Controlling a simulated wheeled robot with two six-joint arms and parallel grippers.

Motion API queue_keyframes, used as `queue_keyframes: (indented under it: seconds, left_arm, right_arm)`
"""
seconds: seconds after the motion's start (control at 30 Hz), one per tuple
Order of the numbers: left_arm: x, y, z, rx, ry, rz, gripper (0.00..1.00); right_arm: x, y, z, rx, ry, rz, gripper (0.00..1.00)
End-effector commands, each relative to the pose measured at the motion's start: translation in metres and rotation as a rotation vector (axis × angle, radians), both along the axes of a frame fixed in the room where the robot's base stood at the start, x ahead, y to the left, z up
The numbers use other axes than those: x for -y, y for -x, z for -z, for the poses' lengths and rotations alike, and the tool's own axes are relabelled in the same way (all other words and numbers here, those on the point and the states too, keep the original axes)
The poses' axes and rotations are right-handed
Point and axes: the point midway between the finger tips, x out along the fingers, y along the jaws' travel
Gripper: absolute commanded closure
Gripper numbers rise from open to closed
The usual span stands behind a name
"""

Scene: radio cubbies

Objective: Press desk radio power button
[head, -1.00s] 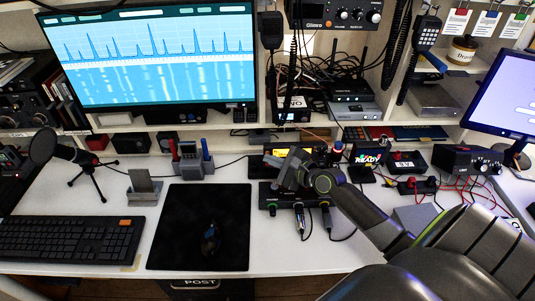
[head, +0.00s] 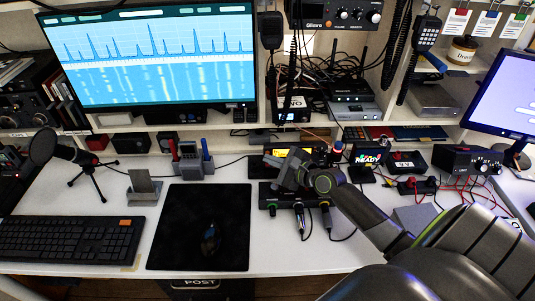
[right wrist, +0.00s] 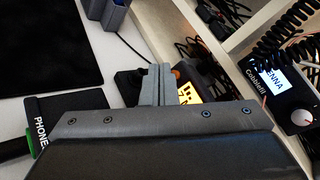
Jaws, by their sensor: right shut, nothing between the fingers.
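The desk radio (head: 282,152), a dark box with a lit amber display, stands on the desk behind my right gripper. In the right wrist view its amber display (right wrist: 188,92) shows beside the fingers, with an orange round part near it. My right gripper (head: 272,161) is shut and empty, in front of the radio's left part. In the right wrist view the closed fingers (right wrist: 158,70) point toward the radio's front. The fingers and palm hide part of the radio, and I cannot tell whether they touch it. The power button is not clearly seen. My left gripper is out of view.
A black box with plugged cables (head: 283,197) lies below my right gripper. A black mouse mat (head: 180,222), a keyboard (head: 70,238) and a microphone (head: 43,146) are to the left. A READY sign (head: 367,156) and red-button boxes stand close on the right.

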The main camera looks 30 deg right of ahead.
Motion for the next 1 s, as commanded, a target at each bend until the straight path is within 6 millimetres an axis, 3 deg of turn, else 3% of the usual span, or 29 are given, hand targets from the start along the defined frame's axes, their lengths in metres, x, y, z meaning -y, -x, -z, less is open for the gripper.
queue_keyframes:
  seconds: [1.0]
  left_arm:
    - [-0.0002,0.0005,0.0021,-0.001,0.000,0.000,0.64]
  right_arm:
    - [0.0049,-0.0078,0.0021,0.000,0.000,0.000,1.00]
